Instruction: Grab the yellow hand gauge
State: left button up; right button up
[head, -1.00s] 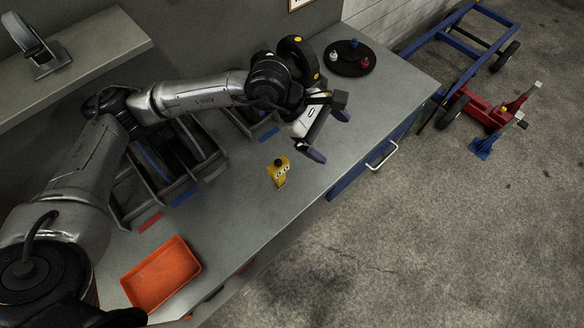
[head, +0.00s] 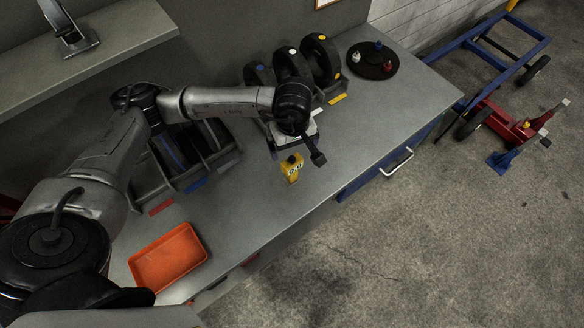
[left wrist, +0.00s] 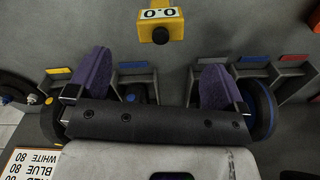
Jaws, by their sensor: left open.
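The yellow hand gauge (head: 292,168) stands on the grey bench near its front edge, with a dark knob on top. It also shows at the top of the left wrist view (left wrist: 160,20), where its white display reads "0.0". My left gripper (head: 295,154) is just behind the gauge in the head view, pointing down. In the left wrist view, its purple-padded fingers (left wrist: 155,76) are wide apart with nothing between them. The gauge lies beyond the fingertips and appears apart from them. My right gripper is not in view.
An orange tray (head: 168,257) sits at the bench's near left. Dark slotted racks (head: 190,160) and upright black wheels (head: 320,60) stand along the back. A round black stand (head: 372,62) with colored pegs is at far right. The bench right of the gauge is clear.

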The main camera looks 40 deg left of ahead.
aim_at(293, 159)
pick_arm(q)
jog(key=shift+f, duration=3.9)
jog(key=c, duration=1.3)
